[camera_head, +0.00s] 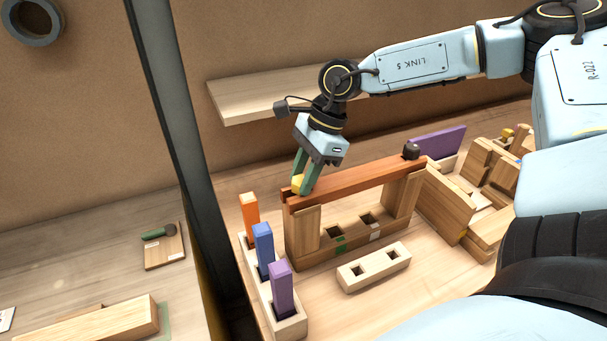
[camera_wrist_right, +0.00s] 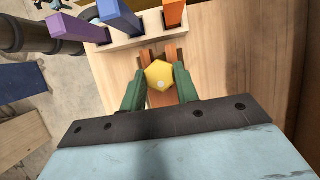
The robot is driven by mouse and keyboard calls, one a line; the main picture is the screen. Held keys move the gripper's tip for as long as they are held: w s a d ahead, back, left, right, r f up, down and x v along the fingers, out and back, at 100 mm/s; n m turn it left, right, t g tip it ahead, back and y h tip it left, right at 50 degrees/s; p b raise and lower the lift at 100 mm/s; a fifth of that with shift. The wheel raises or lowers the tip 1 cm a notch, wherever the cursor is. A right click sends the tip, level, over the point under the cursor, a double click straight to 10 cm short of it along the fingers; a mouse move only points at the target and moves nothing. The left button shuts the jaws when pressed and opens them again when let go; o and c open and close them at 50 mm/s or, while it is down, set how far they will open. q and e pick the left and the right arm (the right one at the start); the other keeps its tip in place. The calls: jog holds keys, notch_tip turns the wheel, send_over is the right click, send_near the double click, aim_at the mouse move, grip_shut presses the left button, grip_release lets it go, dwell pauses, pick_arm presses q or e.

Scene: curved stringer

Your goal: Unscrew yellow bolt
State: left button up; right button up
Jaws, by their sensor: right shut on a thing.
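The yellow bolt (camera_head: 298,183) sits at the left end of the reddish-brown beam (camera_head: 350,176). In the right wrist view its yellow six-sided head (camera_wrist_right: 159,75) shows between the green fingers. My right gripper (camera_head: 303,180) points down and is shut on the bolt head from both sides. The beam rests across wooden uprights (camera_head: 305,232). A dark bolt (camera_head: 411,150) stands at the beam's right end. The bolt's shank is hidden. My left gripper is not in view.
A pale rack (camera_head: 291,324) with orange (camera_head: 250,217), blue (camera_head: 264,245) and purple (camera_head: 281,285) pegs stands left of the beam. A pale block with two square holes (camera_head: 374,268) lies in front. Wooden parts crowd the right. A dark post (camera_head: 187,120) rises at left.

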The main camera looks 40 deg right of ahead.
jog(key=n+g+b, duration=0.1)
jog(key=n+b, duration=0.1)
jog(key=n+g+b, duration=0.1)
jog(key=n+b, duration=0.2)
jog(key=shift+w+f+n, duration=0.15)
jog(key=shift+w+n, duration=0.05)
jog(key=shift+n, duration=0.1)
jog(key=shift+n+b, duration=0.55)
jog(key=shift+n, duration=0.05)
jog(key=shift+r+n+g, duration=0.35)
jog(key=shift+n+g, duration=0.15)
jog(key=shift+n, duration=0.1)
jog(key=shift+w+f+n+b, duration=0.1)
jog(key=shift+f+n+b, duration=0.05)
jog(key=shift+n+b, duration=0.5)
jog(key=shift+a+n+g+h, duration=0.1)
jog(key=shift+n+g+h, duration=0.25)
jog(key=shift+n, duration=0.4)
jog(key=n, duration=0.1)
jog(key=n+b, duration=0.1)
jog(key=n+g+h, duration=0.1)
jog(key=n, duration=0.1)
jog(key=shift+w+r, duration=0.1)
jog(key=shift+r, duration=0.15)
jog(key=shift+n+g+h, duration=0.25)
jog(key=shift+n, duration=0.35)
